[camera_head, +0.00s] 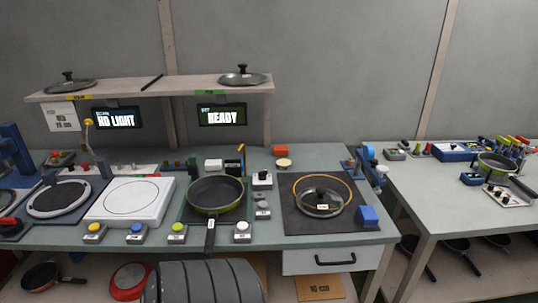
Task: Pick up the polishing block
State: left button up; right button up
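No label marks the polishing block, and several blocks could fit the name. A blue block (369,216) sits at the right front corner of a dark mat (297,222), beside a pan lid (320,202) with an orange ring around it. An orange-red block (280,150) lies at the back of the bench, behind a small round cream-topped item (283,163). A white block (213,165) stands behind the green-rimmed pan (215,193). Neither of my grippers is in view, and nothing is seen touching these blocks.
The bench (263,236) carries a white plate (132,201), a round burner (59,199) and several button boxes along its front. A shelf (160,89) with lids overhangs the back. A second table (420,205) stands right, beyond a gap.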

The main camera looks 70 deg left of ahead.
aim_at(368, 217)
jog(key=u, duration=1.85)
